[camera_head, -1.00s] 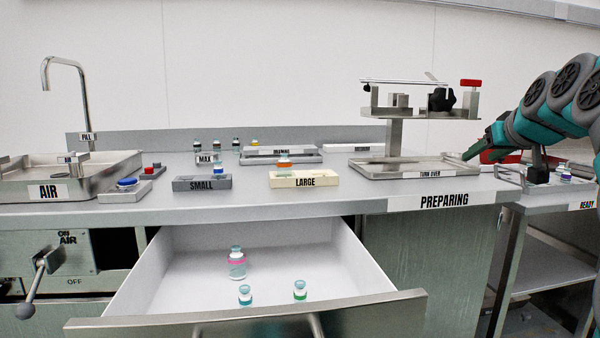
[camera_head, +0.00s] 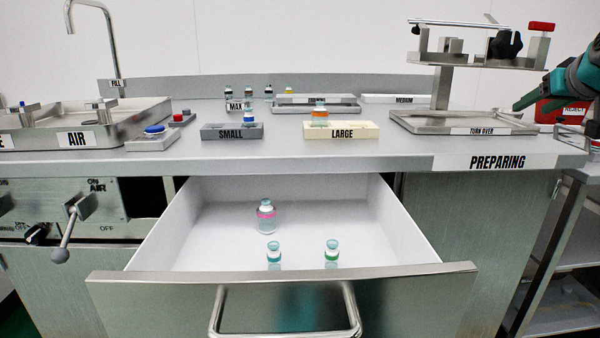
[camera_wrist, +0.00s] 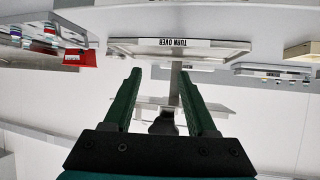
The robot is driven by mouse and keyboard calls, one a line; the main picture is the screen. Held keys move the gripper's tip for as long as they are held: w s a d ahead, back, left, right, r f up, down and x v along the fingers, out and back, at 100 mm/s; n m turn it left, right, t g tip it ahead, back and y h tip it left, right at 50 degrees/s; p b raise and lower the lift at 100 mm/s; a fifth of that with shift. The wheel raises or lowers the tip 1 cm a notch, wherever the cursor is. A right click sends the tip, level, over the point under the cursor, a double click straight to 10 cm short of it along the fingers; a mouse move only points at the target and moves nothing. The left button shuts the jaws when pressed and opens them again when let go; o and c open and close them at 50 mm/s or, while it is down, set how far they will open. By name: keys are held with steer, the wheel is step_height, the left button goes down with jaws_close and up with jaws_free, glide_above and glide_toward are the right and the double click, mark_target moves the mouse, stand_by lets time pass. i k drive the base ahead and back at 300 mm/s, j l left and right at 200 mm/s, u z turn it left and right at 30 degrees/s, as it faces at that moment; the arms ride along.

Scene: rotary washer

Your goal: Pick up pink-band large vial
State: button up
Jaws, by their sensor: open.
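The pink-band large vial (camera_head: 266,216) stands upright in the open drawer (camera_head: 190,235), toward its left-middle. It is clear with a pale teal cap and a pink band. My gripper shows in the wrist view (camera_wrist: 162,100) with its two green fingers apart and nothing between them. In the head view, my arm is at the far right above the counter, near the turn-over tray and well away from the drawer. The vial is not in the wrist view.
Two smaller vials, one with a teal band (camera_head: 274,256) and one with a green band (camera_head: 332,254), stand nearer the drawer front. The turn-over tray (camera_head: 465,130) and its stand sit on the counter at right. SMALL (camera_head: 232,132) and LARGE (camera_head: 340,131) holders stand above the drawer.

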mark_target(266, 212)
steer(key=k+j, duration=0.2)
steer(key=k, duration=0.3)
steer(key=k+j, duration=0.2)
steer(key=k, duration=0.25)
